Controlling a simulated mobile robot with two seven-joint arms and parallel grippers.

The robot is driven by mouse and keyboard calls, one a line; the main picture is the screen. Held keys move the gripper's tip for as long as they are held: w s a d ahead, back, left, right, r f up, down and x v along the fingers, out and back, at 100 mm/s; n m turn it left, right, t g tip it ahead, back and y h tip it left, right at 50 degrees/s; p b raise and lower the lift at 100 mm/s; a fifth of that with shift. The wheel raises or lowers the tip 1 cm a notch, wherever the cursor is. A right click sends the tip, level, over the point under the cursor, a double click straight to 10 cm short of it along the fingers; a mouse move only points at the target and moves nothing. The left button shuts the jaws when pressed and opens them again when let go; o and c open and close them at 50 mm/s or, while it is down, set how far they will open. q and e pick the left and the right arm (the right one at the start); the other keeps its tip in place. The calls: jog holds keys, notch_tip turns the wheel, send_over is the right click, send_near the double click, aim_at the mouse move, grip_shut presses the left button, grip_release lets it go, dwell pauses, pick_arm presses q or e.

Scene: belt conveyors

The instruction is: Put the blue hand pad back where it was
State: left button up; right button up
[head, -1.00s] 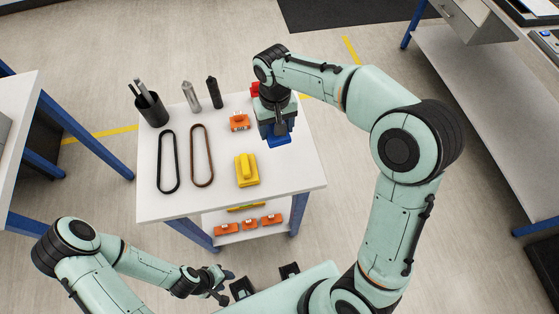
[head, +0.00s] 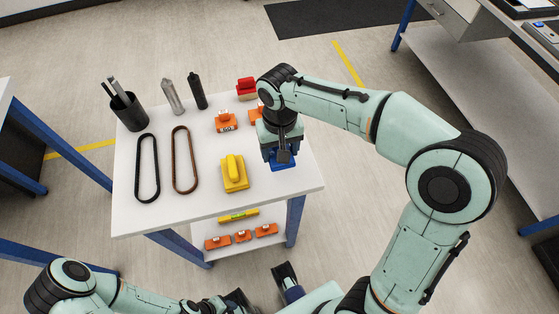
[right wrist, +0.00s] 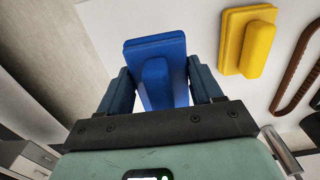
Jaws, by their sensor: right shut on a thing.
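The blue hand pad (head: 286,161) is in my right gripper (head: 278,153), over the right part of the white table (head: 205,208). In the right wrist view, the fingers of my right gripper (right wrist: 162,88) are on either side of the handle of the blue hand pad (right wrist: 152,48). I cannot tell whether the pad's base touches the table. A similar yellow pad (head: 235,174) lies to its left, apart from it; it also shows in the right wrist view (right wrist: 245,40). My left gripper (head: 228,303) is low in the head view, away from the table; its fingers are unclear.
Two orange parts (head: 226,122) and a red block (head: 246,89) are behind the pads. Black (head: 147,168) and brown (head: 185,160) belts, a black cup (head: 129,111) and two bottles (head: 172,98) stand or lie leftward. The table's front right corner is clear.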

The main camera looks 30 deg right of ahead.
jog(key=shift+f+b, duration=0.35)
jog(key=shift+f, duration=2.25)
jog(key=shift+f, duration=0.2)
jog(key=o, duration=1)
jog(key=shift+r, duration=0.1)
notch_tip(320, 180, up, 12)
jog(key=shift+r+p, duration=0.15)
jog(key=shift+p, duration=0.95)
